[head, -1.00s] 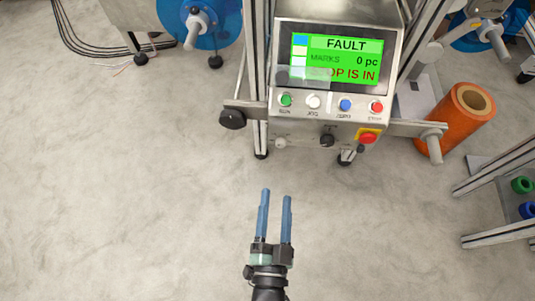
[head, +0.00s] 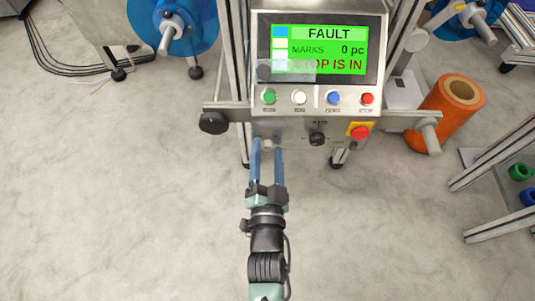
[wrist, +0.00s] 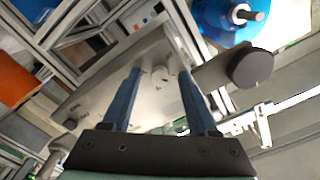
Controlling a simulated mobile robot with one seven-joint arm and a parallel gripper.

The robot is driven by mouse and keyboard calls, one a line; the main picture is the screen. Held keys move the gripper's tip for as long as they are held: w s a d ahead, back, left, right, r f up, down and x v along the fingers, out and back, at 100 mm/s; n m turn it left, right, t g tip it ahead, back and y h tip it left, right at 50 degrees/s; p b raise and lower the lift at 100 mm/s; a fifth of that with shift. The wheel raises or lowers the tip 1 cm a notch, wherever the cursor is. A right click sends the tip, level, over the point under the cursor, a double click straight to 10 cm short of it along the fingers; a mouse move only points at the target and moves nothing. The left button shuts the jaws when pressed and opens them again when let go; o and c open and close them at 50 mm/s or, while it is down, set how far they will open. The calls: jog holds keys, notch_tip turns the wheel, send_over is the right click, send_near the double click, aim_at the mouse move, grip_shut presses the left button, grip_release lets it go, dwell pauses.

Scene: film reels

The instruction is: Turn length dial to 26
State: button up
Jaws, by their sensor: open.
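A small pale silver knob (head: 268,144) sits on the lower left of the control panel front; it also shows in the wrist view (wrist: 160,73). A black dial (head: 317,138) sits to its right, under a label too small to read surely. I cannot read which knob is the length dial, or any number setting. My gripper (head: 267,152) is open, its two blue fingers pointing at the panel, one on each side of the silver knob in the picture. In the wrist view the knob appears between and beyond the fingertips; contact cannot be told.
The screen (head: 320,50) reads FAULT, MARKS 0 pc, and a partly covered line ending "OP IS IN". Below it are green, white, blue and red buttons. A red stop button (head: 360,132) on yellow sits right. A large black knob (head: 213,122) juts out left. An orange roll (head: 446,112) stands right.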

grip_shut()
jog(key=shift+n, duration=0.3)
dwell(0.3)
jog(key=n+p, duration=0.1)
jog(key=n, duration=0.6)
jog(key=shift+p, duration=0.35)
jog(key=n, duration=0.4)
jog(key=shift+n, duration=2.2)
